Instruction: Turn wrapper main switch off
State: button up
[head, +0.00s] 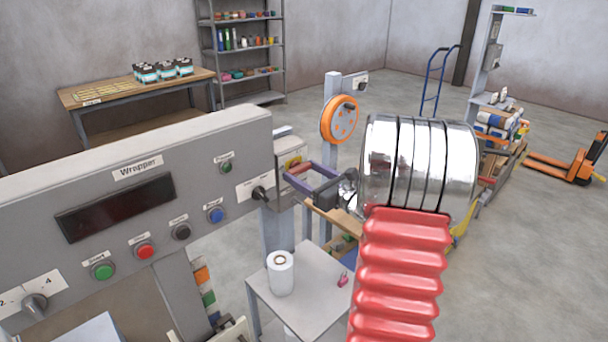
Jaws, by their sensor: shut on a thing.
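The wrapper panel (215,150) is a grey box labelled "Wrapper" that fills the left of the head view. At its right end a small black rotary switch (259,193) sticks out by a white label, whose text is too small to read. It appears to be the main switch. My gripper (273,196) reaches it from the right, at the end of my silver and red arm. Its jaws are shut on the switch handle. The jaws and the steep angle hide much of the handle, so I cannot tell its exact position.
Green, red, black and blue buttons (215,214) line the panel below a dark display (115,208). A numbered selector knob (35,304) sits lower left. A small table (312,300) with a white roll (280,272) stands below my gripper.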

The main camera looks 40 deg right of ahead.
jog(key=o, duration=1.1)
jog(key=shift+c, duration=0.2)
jog(key=shift+s, duration=0.1)
jog(key=s, duration=1.3)
jog(key=shift+s+d, duration=0.2)
jog(key=shift+s, duration=0.1)
